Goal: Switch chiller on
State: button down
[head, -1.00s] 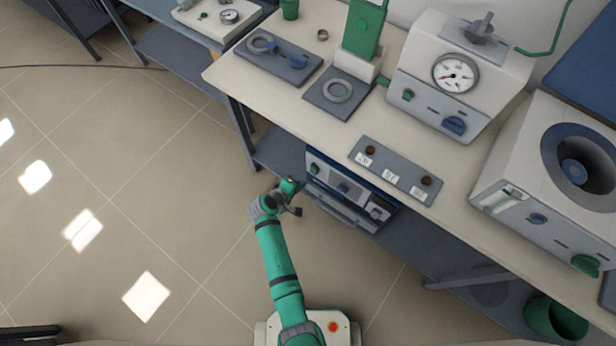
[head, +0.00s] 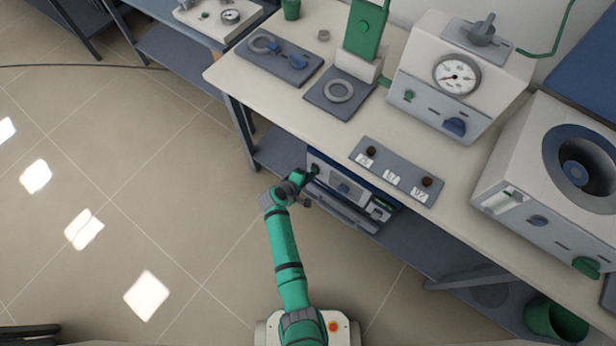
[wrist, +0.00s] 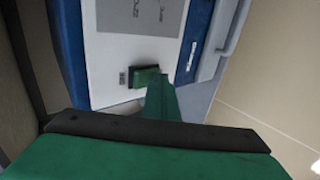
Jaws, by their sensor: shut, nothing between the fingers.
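The chiller (head: 345,188) is a white-fronted unit with blue edges on the shelf under the bench. In the wrist view its front panel (wrist: 112,52) carries a small green rocker-like switch (wrist: 145,76) with a small label beside it. My gripper (head: 310,174) is at the chiller's left front in the head view and covers part of that corner. In the wrist view my gripper (wrist: 163,95) is shut and empty, its green fingers pointing at the panel. The fingertips overlap the right part of the switch. I cannot tell whether they touch it.
The bench top (head: 300,105) overhangs the chiller. A grey strip with two brown knobs (head: 395,170) lies on it, with a gauge box (head: 460,75) behind. A green bin (head: 555,318) stands lower right. The floor (head: 150,190) to the left is clear.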

jog(key=shift+r, duration=0.25)
jog(key=shift+r, duration=0.65)
jog(key=s+f+v, duration=0.1)
jog(key=v, duration=1.2)
jog(key=shift+a, duration=0.3)
